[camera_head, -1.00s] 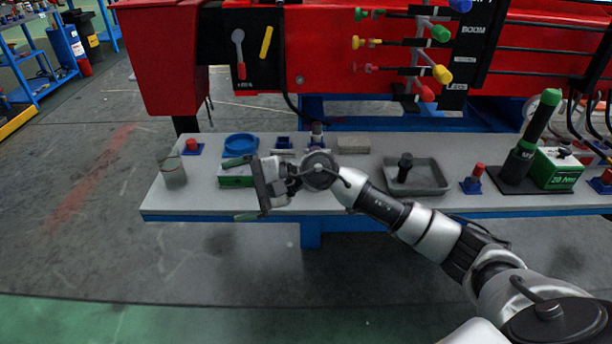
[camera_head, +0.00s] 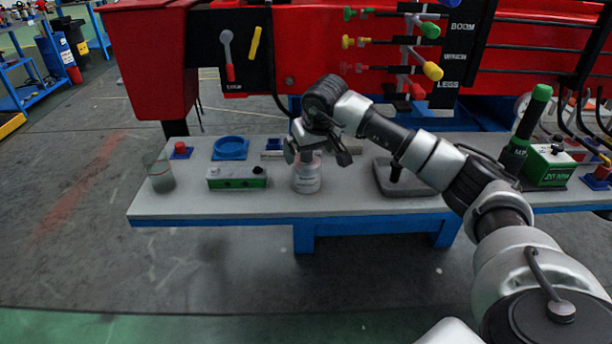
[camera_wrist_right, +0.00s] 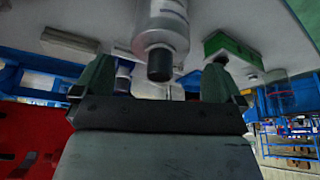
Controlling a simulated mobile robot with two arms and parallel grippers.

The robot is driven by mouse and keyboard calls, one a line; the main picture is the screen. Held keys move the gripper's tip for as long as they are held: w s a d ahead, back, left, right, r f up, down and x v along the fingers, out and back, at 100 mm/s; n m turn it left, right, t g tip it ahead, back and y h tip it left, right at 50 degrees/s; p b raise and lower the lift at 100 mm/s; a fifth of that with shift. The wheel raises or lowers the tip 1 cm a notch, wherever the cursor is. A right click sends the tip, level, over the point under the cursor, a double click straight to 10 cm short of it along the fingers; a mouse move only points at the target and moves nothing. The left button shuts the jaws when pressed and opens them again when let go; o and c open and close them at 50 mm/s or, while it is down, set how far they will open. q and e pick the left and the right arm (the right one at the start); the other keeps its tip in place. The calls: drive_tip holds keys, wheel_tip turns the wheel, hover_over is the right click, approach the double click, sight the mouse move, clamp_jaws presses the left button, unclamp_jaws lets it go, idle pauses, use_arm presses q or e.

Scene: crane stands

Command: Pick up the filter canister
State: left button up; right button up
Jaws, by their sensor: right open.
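A pale grey-white canister (camera_head: 307,178) stands upright on the workbench near its front edge in the head view. A label band shows on it; its top is partly hidden by my right gripper. In the right wrist view the canister (camera_wrist_right: 162,30) shows with a dark cap end between the two fingers. My right gripper (camera_head: 316,156) is open and points down at the canister's top, with one finger on each side. In the right wrist view the open fingers (camera_wrist_right: 158,82) have clear gaps to the dark cap. My left gripper is not in view.
A green-and-grey box (camera_head: 237,179) stands left of the canister, and a clear jar (camera_head: 161,180) is farther left. A blue round dish (camera_head: 231,148) sits behind. A grey tray (camera_head: 422,188) lies to the right. The red machine (camera_head: 150,60) rises behind the bench.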

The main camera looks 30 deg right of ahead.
sight(307, 160)
drive_tip(key=x, duration=0.4)
drive_tip(key=shift+s+f, duration=0.15)
drive_tip(key=shift+f, duration=0.4)
drive_tip(key=shift+w, duration=0.2)
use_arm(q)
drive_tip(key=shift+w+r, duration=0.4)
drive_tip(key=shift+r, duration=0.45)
use_arm(e)
drive_tip(key=shift+c, duration=0.5)
drive_tip(key=c, duration=1)
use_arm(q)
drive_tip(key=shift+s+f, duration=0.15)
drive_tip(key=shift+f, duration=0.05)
use_arm(e)
drive_tip(key=shift+c, duration=0.8)
drive_tip(key=shift+r, duration=0.1)
